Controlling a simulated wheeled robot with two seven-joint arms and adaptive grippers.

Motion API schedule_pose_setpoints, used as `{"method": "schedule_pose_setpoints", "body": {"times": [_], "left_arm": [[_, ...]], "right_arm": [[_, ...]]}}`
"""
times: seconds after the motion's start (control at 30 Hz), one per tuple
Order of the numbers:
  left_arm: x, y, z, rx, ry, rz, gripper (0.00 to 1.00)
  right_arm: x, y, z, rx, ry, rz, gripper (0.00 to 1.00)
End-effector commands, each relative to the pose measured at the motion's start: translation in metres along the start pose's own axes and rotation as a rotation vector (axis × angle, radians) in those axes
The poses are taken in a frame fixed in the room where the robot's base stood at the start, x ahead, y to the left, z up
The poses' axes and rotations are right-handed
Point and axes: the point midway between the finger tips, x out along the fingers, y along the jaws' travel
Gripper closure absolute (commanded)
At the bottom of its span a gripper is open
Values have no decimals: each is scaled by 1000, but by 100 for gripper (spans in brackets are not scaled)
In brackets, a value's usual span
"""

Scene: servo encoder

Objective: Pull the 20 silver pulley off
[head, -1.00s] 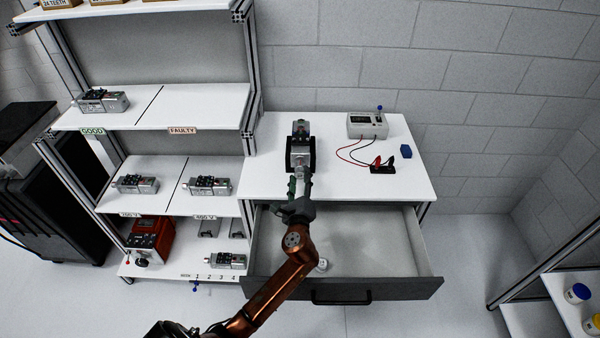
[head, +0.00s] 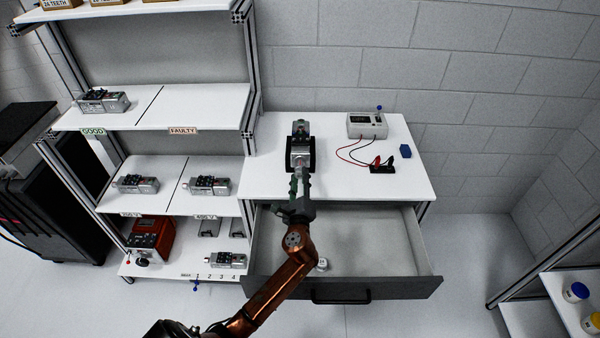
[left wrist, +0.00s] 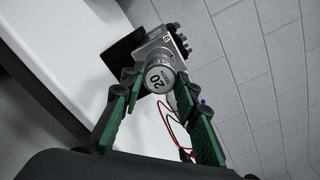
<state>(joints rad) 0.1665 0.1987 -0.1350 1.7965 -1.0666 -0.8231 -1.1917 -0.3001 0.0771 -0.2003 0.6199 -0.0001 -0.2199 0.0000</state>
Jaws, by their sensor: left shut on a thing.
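The silver pulley (left wrist: 159,79), marked 20, is at the front end of a grey servo motor (left wrist: 155,42). The motor (head: 300,147) lies in a black holder (head: 312,160) on the white table. My left gripper (head: 301,182) reaches in from the front, over the open drawer. My right gripper does not show.
The drawer (head: 385,255) below is open, with a small white item (head: 322,265) inside. Shelves with several motors stand at the left.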

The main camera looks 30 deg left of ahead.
Motion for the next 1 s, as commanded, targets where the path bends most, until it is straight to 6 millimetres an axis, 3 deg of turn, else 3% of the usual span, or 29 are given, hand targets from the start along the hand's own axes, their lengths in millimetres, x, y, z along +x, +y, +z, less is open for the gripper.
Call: {"method": "schedule_pose_setpoints", "body": {"times": [1.0], "left_arm": [[-18, -1, 1, 0, 0, 0, 95]], "right_arm": [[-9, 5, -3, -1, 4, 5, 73]]}}
